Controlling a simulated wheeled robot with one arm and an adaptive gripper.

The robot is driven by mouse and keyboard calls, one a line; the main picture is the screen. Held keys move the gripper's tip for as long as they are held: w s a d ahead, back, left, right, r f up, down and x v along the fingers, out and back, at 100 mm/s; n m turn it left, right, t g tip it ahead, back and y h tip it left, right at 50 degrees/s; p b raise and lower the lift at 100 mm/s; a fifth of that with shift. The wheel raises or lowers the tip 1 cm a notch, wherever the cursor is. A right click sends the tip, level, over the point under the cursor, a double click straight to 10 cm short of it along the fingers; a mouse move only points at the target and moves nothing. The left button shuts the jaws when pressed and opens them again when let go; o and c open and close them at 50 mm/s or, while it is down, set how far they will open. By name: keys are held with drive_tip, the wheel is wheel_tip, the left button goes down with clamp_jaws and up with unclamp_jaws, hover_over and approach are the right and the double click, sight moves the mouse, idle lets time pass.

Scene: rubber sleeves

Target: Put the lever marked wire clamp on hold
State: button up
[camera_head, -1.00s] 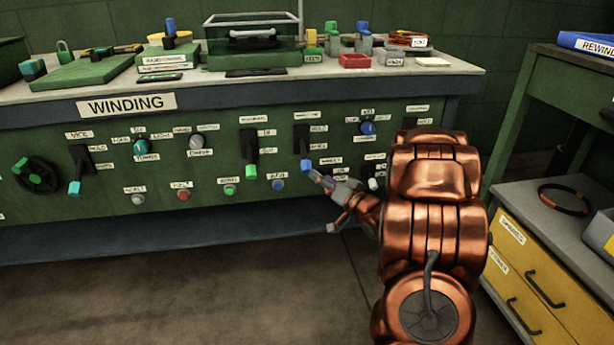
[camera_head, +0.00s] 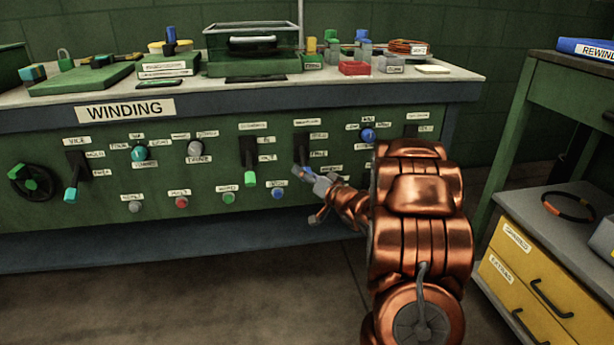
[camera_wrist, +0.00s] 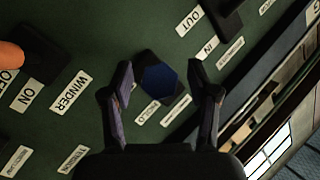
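The wire clamp lever has a black plate (camera_head: 300,143) on the green panel, with labels to its right, and a blue handle that hangs at its low end in the head view. In the wrist view the blue handle end (camera_wrist: 160,77) faces the camera, with small labels just below it. My gripper (camera_head: 303,173) is at the handle in the head view and partly covers it. In the wrist view my gripper (camera_wrist: 160,98) is open, with one finger on each side of the handle and gaps visible. I cannot tell whether a finger touches it.
A green-handled lever (camera_head: 249,162) stands to the left, and a blue knob (camera_head: 368,135) to the upper right. A blue button (camera_head: 278,194) sits below. In the wrist view, a WINDER label (camera_wrist: 71,92) lies left. The floor in front is clear.

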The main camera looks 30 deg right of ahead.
clamp_jaws()
idle(0.3)
